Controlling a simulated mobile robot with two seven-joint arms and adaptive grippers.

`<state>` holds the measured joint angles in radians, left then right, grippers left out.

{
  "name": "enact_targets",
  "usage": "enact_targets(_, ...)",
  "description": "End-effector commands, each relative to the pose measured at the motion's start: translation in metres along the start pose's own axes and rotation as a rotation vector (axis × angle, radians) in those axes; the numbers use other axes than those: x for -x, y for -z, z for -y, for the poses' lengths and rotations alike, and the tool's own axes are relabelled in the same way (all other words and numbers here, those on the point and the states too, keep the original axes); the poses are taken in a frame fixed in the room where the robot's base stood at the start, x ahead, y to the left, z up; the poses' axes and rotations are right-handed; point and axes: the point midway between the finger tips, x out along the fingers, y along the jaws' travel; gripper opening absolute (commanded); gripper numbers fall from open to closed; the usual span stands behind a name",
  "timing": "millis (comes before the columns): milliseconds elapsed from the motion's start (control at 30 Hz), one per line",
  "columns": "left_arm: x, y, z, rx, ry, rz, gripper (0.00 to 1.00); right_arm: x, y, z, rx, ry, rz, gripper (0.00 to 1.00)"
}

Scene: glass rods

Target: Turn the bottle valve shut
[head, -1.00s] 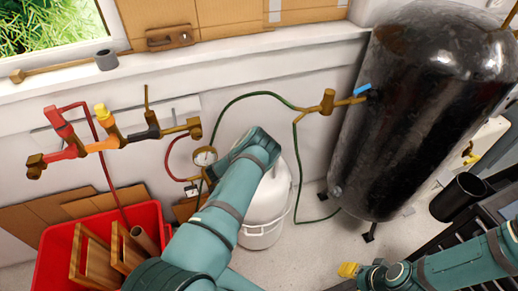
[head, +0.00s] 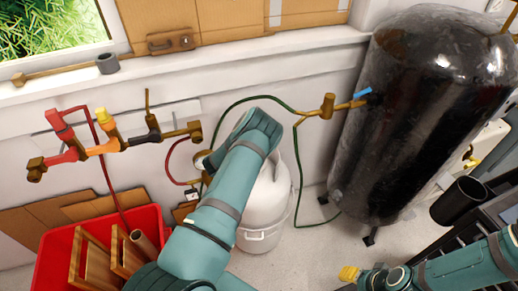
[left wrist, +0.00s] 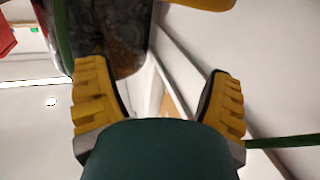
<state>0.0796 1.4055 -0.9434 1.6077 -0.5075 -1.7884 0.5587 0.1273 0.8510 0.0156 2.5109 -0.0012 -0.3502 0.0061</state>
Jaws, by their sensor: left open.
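The white gas bottle (head: 268,205) stands on the floor by the wall, below the green hose. My left arm crosses in front of its top, so the bottle's valve is hidden in the head view. My left gripper is hidden behind its own wrist there. In the left wrist view my left gripper (left wrist: 160,95) is open, its yellow fingers wide apart with nothing clearly between them. I cannot make out the valve in that view. My right gripper (head: 348,273) shows only as a yellow tip at the bottom edge, far from the bottle.
A black tank (head: 415,110) with a blue-handled tap stands on the right; it also shows in the left wrist view (left wrist: 110,35). The green hose (head: 299,170) hangs beside the bottle. A pipe manifold (head: 110,143) is on the left wall above a red crate (head: 150,218). A gauge (head: 201,160) is partly covered.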

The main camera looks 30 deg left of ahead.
Motion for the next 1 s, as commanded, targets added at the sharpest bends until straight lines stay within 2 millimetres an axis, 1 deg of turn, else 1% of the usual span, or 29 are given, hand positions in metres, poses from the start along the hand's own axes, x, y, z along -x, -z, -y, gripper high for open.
enact_targets(33,0.0,0.009,0.001,0.0,0.003,-0.003,0.81,0.0,0.0,0.0,0.0,0.0,0.0,0.47)
enact_targets(200,0.0,0.027,0.0,0.001,0.002,0.0,0.81,0.0,0.0,0.0,0.0,0.0,0.0,0.47)
enact_targets(400,0.001,0.033,0.0,0.001,0.0,0.001,0.81,0.0,0.0,0.0,0.0,0.0,0.0,0.47)
enact_targets(667,0.001,0.033,0.0,0.001,0.002,0.002,0.81,0.0,0.0,0.0,0.0,0.0,0.0,0.47)
enact_targets(767,-0.001,0.029,0.003,0.005,0.018,0.016,0.81,0.001,0.0,0.0,0.0,0.0,0.0,0.47)
enact_targets(867,-0.005,0.021,0.009,0.015,0.06,0.056,0.81,0.003,0.001,0.001,-0.001,0.0,-0.002,0.47)
enact_targets(1000,-0.014,0.001,0.021,0.041,0.147,0.153,0.81,0.006,0.002,0.002,-0.002,-0.001,-0.005,0.47)
